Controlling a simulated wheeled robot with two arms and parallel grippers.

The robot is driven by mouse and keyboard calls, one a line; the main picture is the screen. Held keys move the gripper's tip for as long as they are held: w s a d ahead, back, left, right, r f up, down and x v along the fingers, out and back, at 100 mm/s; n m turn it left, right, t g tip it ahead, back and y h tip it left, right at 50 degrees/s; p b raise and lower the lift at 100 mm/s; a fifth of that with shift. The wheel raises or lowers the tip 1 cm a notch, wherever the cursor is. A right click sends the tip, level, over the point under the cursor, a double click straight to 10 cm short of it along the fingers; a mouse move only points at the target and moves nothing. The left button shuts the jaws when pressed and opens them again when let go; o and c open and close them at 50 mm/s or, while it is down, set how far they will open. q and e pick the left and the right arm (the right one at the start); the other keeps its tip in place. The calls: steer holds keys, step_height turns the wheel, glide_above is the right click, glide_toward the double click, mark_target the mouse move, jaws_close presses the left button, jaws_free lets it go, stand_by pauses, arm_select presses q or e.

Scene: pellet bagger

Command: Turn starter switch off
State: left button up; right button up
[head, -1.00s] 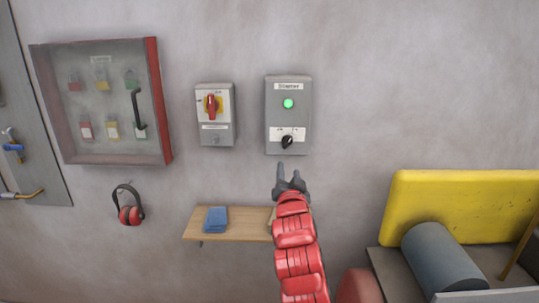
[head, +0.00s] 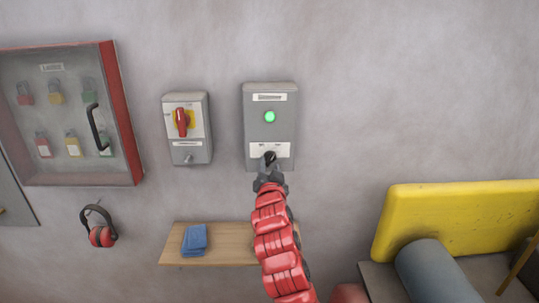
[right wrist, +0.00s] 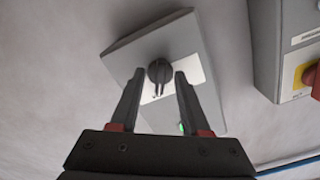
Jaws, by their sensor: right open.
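The starter box (head: 283,105) is a grey wall box with a lit green lamp (head: 269,117) and a black rotary switch (head: 270,157) on a white label. In the right wrist view the switch knob (right wrist: 160,72) lies just beyond and between my fingertips. My right gripper (head: 268,172) is open at the lower part of the box; it also shows in the right wrist view (right wrist: 158,82). Its two fingers stand either side of the knob. I cannot tell whether they touch it. My left gripper is not in view.
A grey isolator box with a red handle (head: 181,122) is to the left. A lockout cabinet (head: 127,110) hangs further left, with ear defenders (head: 101,235) below. A wooden shelf (head: 225,251) with a blue cloth (head: 195,240) sits below. A yellow panel (head: 460,220) is at right.

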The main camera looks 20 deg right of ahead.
steer(key=shift+w+d, duration=0.1)
steer(key=shift+w, duration=0.25)
steer(key=shift+s+r, duration=0.1)
steer(key=shift+s, duration=0.05)
steer(key=shift+c, duration=0.3)
jaws_close()
